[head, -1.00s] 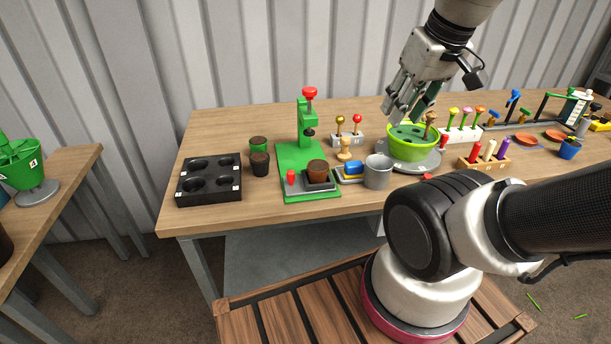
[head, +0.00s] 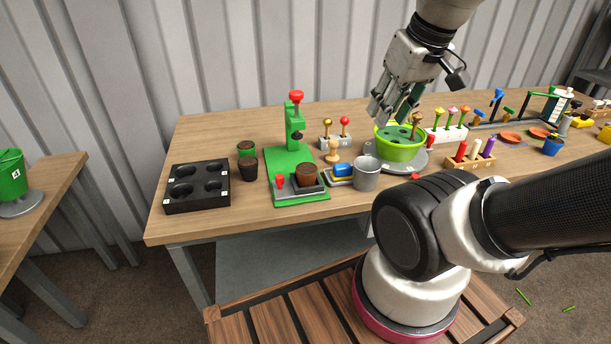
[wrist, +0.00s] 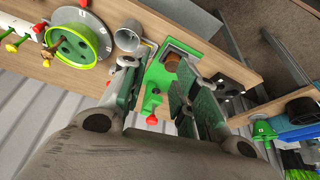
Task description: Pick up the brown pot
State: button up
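A brown pot (head: 307,174) sits on the dark grey plate of the green press (head: 290,163), near the middle of the table. Its brown top also shows in the wrist view (wrist: 170,68), partly hidden by the press and my finger. My gripper (head: 387,112) is above the table beside the lime-green bowl, to the right of and behind the brown pot. In the wrist view my gripper (wrist: 157,75) has its fingers wide apart with nothing held between them.
A grey cup (head: 366,174) and a blue-yellow block (head: 342,170) stand right of the press. The lime-green bowl (head: 400,150) is on a grey disc. Two small dark pots and a black tray (head: 197,202) are at left.

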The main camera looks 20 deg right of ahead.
aim_at(307, 168)
jog(key=shift+o, duration=0.3)
